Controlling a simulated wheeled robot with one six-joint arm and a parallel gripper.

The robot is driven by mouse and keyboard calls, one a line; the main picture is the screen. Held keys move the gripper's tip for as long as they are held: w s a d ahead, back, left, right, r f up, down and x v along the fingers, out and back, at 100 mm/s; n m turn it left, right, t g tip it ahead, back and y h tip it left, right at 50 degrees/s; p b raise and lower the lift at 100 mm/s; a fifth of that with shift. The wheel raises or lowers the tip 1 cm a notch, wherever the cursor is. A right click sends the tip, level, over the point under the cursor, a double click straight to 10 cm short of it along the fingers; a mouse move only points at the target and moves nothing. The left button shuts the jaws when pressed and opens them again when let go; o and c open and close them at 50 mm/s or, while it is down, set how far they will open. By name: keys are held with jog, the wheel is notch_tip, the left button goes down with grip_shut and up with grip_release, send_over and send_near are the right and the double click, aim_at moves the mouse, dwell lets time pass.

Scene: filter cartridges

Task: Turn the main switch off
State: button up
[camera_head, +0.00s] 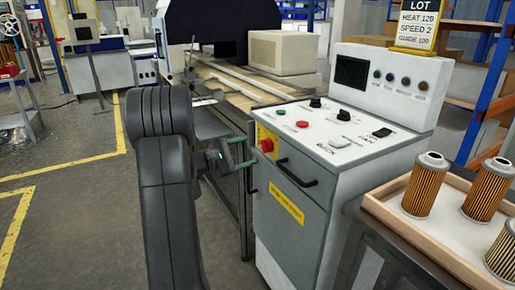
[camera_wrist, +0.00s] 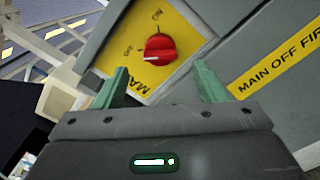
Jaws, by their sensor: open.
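The main switch is a red rotary knob on a yellow plate (camera_wrist: 186,27), on the front of the grey control cabinet (camera_head: 290,205). The knob (camera_head: 267,145) is near the cabinet's upper left corner; it also shows in the wrist view (camera_wrist: 165,44). My gripper (camera_head: 241,152) is open and empty just left of the knob. In the wrist view its green fingers (camera_wrist: 159,72) flank the knob's line, with the knob ahead of them and apparently untouched.
A black drawer handle (camera_head: 297,174) sticks out below the panel. A yellow label (camera_head: 286,202) reads "MAIN OFF FIRST" in part. Above are buttons and dials on a white panel (camera_head: 335,130). A tray (camera_head: 420,240) of filter cartridges stands right; a conveyor (camera_head: 235,82) lies behind.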

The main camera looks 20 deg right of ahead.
aim_at(262, 147)
jog(key=a, duration=0.7)
jog(key=shift+s+a, duration=0.3)
jog(key=shift+d, duration=0.15)
jog(key=d, duration=0.9)
jog(key=w+d, duration=0.1)
jog(key=d, duration=0.3)
jog(key=shift+d+b, duration=0.3)
jog(key=shift+b, duration=0.05)
